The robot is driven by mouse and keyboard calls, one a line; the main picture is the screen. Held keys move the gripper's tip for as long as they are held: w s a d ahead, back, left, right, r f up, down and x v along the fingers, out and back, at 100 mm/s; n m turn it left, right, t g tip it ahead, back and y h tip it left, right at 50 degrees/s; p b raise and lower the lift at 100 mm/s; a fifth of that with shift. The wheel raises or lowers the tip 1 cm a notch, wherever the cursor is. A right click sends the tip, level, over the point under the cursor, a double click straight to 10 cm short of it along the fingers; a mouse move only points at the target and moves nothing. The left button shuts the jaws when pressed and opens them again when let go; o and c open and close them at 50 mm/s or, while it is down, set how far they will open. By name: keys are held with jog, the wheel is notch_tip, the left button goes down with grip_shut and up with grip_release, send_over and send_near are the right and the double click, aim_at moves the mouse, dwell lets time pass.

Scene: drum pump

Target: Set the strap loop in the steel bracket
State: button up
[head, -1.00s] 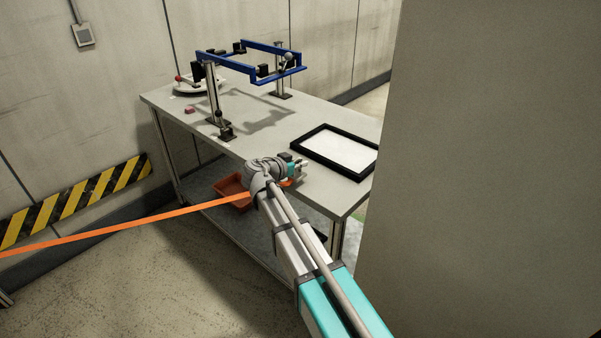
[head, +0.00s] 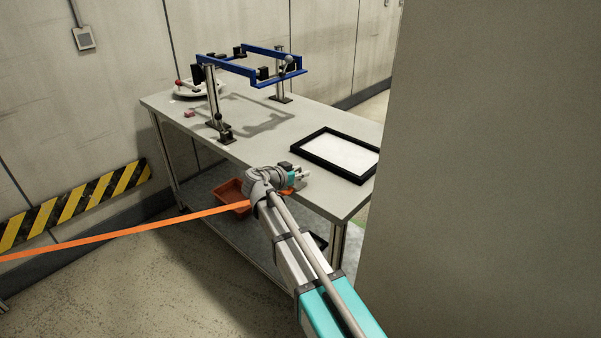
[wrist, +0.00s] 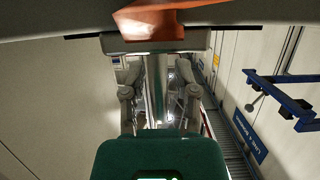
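The orange strap (head: 125,232) runs taut from the left edge of the head view to my gripper (head: 302,178), at the near edge of the table. A short orange piece shows just below the gripper. In the wrist view the strap's orange end (wrist: 148,20) lies at the top, beyond a grey crosspiece (wrist: 155,42) at the far end of my gripper's fingers. My gripper appears shut on the strap loop, though the fingertips' contact is hidden. I cannot make out the steel bracket in either view.
The grey table (head: 262,140) carries a blue frame (head: 240,66) on posts, a black-rimmed tray (head: 336,156) and a small red block (head: 189,114). An orange bin (head: 232,196) sits on the lower shelf. A large grey wall (head: 490,170) blocks the right. Floor is clear at front left.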

jog(key=shift+r, duration=0.1)
dwell(0.4)
jog(key=shift+s+r, duration=0.1)
jog(key=p+v, duration=0.3)
jog(key=v, duration=0.9)
jog(key=shift+p, duration=0.4)
jog(key=shift+o, duration=0.6)
